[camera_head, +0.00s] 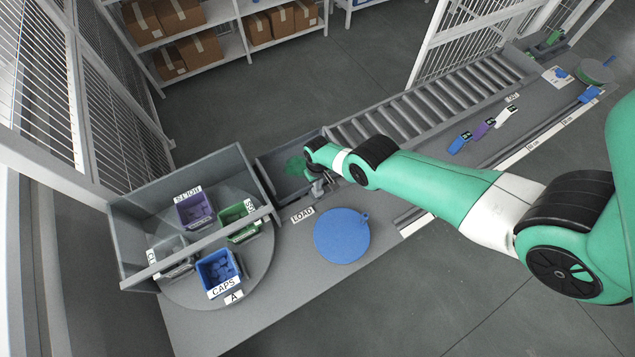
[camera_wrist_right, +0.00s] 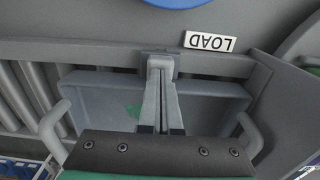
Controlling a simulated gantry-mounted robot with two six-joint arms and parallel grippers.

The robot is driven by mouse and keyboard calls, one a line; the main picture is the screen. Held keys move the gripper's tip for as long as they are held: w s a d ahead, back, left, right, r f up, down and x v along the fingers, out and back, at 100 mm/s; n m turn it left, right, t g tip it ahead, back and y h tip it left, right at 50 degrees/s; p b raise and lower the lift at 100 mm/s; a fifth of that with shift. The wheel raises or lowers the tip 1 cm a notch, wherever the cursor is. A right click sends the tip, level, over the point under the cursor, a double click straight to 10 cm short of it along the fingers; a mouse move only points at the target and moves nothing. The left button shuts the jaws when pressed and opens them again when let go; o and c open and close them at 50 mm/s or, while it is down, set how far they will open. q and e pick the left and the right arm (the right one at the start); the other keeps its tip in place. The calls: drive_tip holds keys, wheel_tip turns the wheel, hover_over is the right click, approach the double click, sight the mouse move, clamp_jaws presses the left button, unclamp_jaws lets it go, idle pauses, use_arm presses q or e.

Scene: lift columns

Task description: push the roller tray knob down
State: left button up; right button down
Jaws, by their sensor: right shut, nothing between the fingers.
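The grey roller tray (camera_head: 268,172) sits at the near end of the roller conveyor, beside the LOAD label. In the right wrist view the tray (camera_wrist_right: 95,88) spreads behind my fingers. My right gripper (camera_head: 318,190) is shut and empty at the tray's front edge. In the right wrist view its fingertips (camera_wrist_right: 161,62) meet at a small grey block (camera_wrist_right: 147,52) on that edge, which looks like the knob. The fingers cover most of it, so I cannot tell whether they touch it or how low it sits. My left gripper is not in view.
A blue round disc (camera_head: 342,238) lies on the bench right of the LOAD label (camera_head: 303,214). Rollers (camera_head: 430,108) run to the upper right. Something green (camera_head: 296,163) shows in the tray.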

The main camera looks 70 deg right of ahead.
wheel_tip(320, 180, up, 9)
drive_tip(key=p, duration=0.9)
idle(0.4)
